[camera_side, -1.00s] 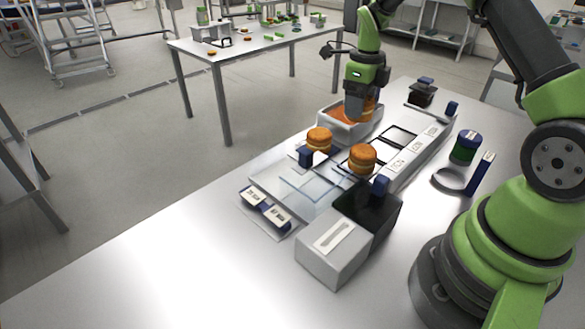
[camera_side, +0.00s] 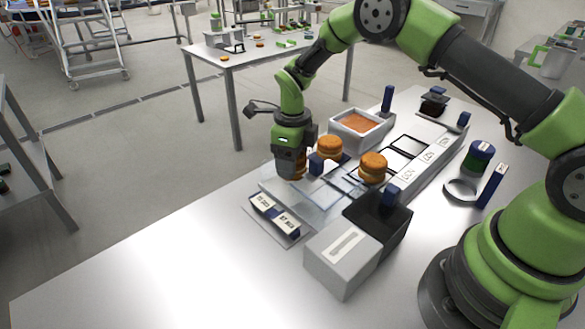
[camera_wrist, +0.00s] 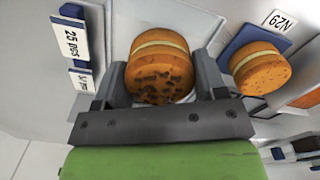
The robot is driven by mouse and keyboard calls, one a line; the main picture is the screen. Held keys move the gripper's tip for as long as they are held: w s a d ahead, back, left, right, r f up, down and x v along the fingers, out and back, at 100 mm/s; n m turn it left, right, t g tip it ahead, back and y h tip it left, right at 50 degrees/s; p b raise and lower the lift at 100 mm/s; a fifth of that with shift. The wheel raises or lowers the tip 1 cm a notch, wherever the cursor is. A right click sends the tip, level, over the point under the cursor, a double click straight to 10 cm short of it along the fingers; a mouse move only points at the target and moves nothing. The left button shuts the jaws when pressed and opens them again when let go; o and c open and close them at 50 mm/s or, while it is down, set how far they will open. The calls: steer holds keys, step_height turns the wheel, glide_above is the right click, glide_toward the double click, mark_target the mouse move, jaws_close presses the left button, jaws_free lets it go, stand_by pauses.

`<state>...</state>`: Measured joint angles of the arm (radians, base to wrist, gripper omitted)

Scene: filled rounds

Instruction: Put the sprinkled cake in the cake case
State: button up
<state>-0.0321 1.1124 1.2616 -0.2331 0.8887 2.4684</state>
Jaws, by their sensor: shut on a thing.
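My gripper (camera_side: 291,165) is shut on the sprinkled cake (camera_wrist: 160,72), an orange round cake with a pale cream band. Dark specks cover its near face in the wrist view, with one gray finger on each side. In the side view the held cake is mostly hidden by the gripper, over the far left part of the clear, flat cake case (camera_side: 306,203). I cannot tell whether the cake touches the case. Two other filled cakes stand to the right: one (camera_side: 330,147) beside a blue post, one (camera_side: 373,167) farther right.
A white tray with orange filling (camera_side: 360,123) stands behind. A black-and-gray box (camera_side: 343,257) is at the front. A gray ring (camera_side: 461,190) and a green-and-blue jar (camera_side: 479,156) are at right. The front left table is bare.

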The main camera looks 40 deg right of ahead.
steer(key=shift+f, duration=1.3)
steer(key=o, duration=0.4)
steer(key=shift+f, duration=0.15)
